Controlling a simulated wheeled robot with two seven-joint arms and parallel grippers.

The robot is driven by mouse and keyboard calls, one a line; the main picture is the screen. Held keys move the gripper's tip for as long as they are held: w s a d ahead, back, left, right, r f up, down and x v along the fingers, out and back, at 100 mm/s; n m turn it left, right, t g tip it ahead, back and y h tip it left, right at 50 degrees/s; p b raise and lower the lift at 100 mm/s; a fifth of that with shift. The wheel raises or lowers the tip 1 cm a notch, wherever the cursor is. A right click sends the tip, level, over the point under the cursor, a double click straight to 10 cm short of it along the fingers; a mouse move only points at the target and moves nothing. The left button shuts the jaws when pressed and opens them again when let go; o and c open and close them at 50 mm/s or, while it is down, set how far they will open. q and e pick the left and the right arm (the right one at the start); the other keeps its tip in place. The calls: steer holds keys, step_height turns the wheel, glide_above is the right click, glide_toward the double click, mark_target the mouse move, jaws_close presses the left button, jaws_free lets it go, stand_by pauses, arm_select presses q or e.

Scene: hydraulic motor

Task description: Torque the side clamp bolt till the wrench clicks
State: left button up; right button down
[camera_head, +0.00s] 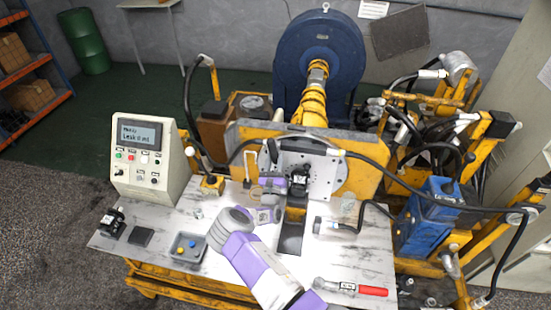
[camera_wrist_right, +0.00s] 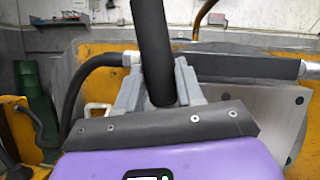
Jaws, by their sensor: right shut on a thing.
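My right gripper (camera_wrist_right: 163,88) is shut on a dark round bar or handle (camera_wrist_right: 152,40), which stands upright between its fingers in the right wrist view. In the head view this gripper (camera_head: 272,168) is at the steel mounting plate (camera_head: 325,178), left of a small black motor body (camera_head: 299,183). A wrench with a red handle (camera_head: 373,291) lies on the tabletop (camera_head: 215,265) at the front right, apart from the gripper. I cannot make out the side clamp bolt. My left gripper is not in view.
A control box with a screen (camera_head: 141,155) stands at the left. A grey tray (camera_head: 188,249) with blue and yellow parts sits at the front. A black hose (camera_head: 400,183) runs across the yellow frame. A blue flywheel housing (camera_head: 295,50) stands behind.

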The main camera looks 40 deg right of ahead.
steer(key=shift+a+r, duration=0.35)
steer(key=shift+a, duration=0.15)
steer(key=shift+w+d+f, duration=0.15)
steer(key=shift+f, duration=0.1)
steer(key=shift+s+a+r, duration=0.2)
steer(key=shift+a, duration=0.25)
steer(key=shift+s+a+f+p, duration=0.2)
steer(key=shift+s+p, duration=0.15)
steer(key=shift+p, duration=0.35)
steer(key=shift+s+a+r+p, duration=0.1)
steer(key=shift+s+a+p, duration=0.35)
steer(key=shift+s+a, duration=0.1)
steer(key=shift+s+a+p, duration=0.55)
steer(key=shift+s+a, duration=0.25)
steer(key=shift+f, duration=0.2)
